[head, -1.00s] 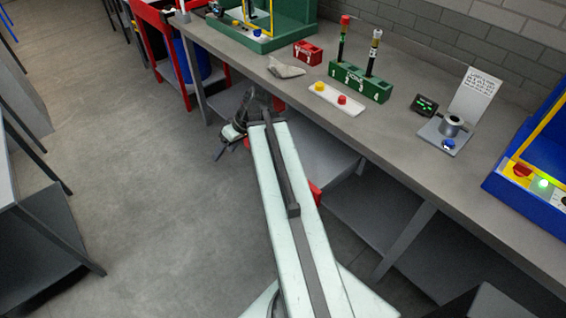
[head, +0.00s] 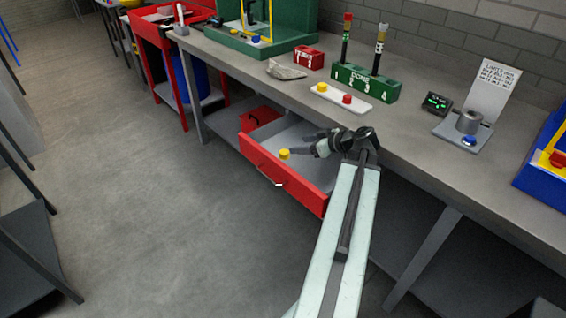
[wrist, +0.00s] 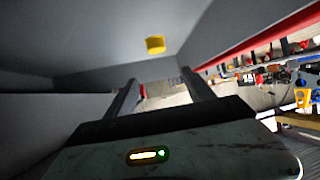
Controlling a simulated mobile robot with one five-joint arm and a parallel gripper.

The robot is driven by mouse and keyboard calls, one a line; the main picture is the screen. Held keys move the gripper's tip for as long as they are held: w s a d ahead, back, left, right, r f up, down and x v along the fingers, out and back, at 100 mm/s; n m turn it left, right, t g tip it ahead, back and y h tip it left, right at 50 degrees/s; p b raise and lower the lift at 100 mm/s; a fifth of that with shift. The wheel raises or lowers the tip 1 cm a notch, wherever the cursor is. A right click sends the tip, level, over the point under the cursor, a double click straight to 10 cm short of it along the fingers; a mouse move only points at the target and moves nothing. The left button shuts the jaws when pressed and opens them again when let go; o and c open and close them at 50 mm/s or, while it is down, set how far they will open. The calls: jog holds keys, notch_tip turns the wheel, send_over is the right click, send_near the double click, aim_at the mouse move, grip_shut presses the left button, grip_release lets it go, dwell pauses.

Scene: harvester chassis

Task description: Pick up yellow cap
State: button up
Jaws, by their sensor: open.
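A small yellow cap (head: 284,153) shows inside the open red drawer (head: 284,178), near its front wall. My gripper (head: 318,150) is over the drawer, to the right of this cap, with its fingers pointing left. The fingers are open and empty, and a gap separates them from the cap. In the wrist view the yellow cap (wrist: 155,44) lies against the grey drawer interior, above and beyond the two spread fingertips (wrist: 160,78).
The drawer hangs under the grey bench (head: 410,140), whose front edge passes close to my arm. A green block with tubes (head: 365,83), a red box (head: 308,57) and a stand with a grey cylinder (head: 468,122) stand on the bench.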

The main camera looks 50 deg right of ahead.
jog(key=b, duration=0.3)
send_near(285, 152)
jog(key=shift+w+a+f, duration=0.1)
jog(key=shift+w+f, duration=0.3)
jog(key=shift+f, duration=0.45)
jog(key=shift+w+r+p, duration=0.15)
jog(key=shift+w+p, duration=0.15)
jog(key=shift+w, duration=0.2)
jog(key=b+x, duration=0.3)
jog(key=x, duration=0.3)
jog(key=shift+w, duration=0.25)
jog(key=shift+a+r, duration=0.1)
jog(key=shift+c, duration=0.3)
grip_shut()
